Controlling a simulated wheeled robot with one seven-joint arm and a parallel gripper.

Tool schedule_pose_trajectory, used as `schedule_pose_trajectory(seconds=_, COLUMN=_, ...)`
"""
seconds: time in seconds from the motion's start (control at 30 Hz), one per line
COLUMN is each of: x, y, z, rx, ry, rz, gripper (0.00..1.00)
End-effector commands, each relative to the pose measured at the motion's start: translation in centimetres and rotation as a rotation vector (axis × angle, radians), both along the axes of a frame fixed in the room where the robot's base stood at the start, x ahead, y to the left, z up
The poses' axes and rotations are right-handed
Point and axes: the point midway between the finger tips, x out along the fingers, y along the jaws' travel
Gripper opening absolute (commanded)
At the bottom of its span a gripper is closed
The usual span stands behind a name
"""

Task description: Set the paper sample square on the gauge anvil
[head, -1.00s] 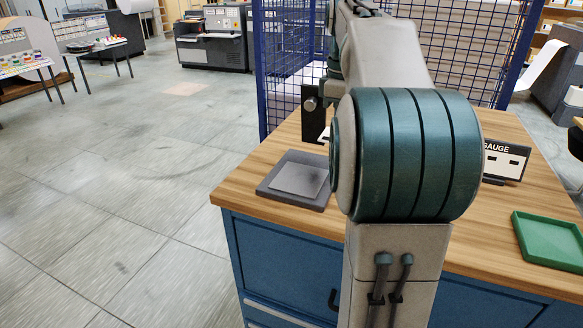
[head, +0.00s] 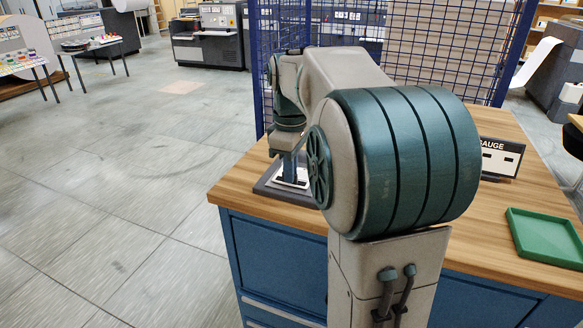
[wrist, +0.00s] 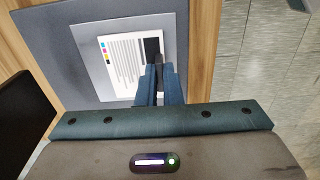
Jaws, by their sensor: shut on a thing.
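The paper sample (wrist: 122,70), a white sheet with grey print, a black block and small colour patches, lies over a light grey square plate (wrist: 84,50) in the wrist view. That plate sits on a larger dark grey pad (wrist: 40,45), apparently the gauge anvil. My gripper (wrist: 159,70) points down at the sheet's right side, its blue fingers shut on the sample. I cannot tell whether the sheet touches the plate. In the head view, the sample (head: 293,177) shows partly above the pad (head: 283,193), with my arm hiding much of it.
A GAUGE sign (head: 500,158) stands on the wooden bench (head: 440,240), with a green tray (head: 545,237) at the front right. A blue mesh fence (head: 400,45) is behind the bench. A dark upright thing (wrist: 20,120) shows at the left in the wrist view.

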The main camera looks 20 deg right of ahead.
Motion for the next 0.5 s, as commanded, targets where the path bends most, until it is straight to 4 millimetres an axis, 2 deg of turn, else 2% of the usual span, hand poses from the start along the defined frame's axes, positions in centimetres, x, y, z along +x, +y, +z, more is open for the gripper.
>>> schedule_pose_trajectory(seconds=0.23, x=0.0, y=-0.01, z=-0.37, rx=0.0, ry=0.0, rz=0.0, gripper=0.0)
schedule_pose_trajectory(seconds=0.3, x=0.01, y=-0.01, z=-0.25, rx=0.0, ry=0.0, rz=0.0, gripper=0.23)
schedule_pose_trajectory(seconds=0.33, x=0.01, y=-0.02, z=-0.24, rx=0.0, ry=0.0, rz=0.0, gripper=0.28)
schedule_pose_trajectory(seconds=0.5, x=0.01, y=-0.02, z=-0.24, rx=0.0, ry=0.0, rz=0.0, gripper=0.28)
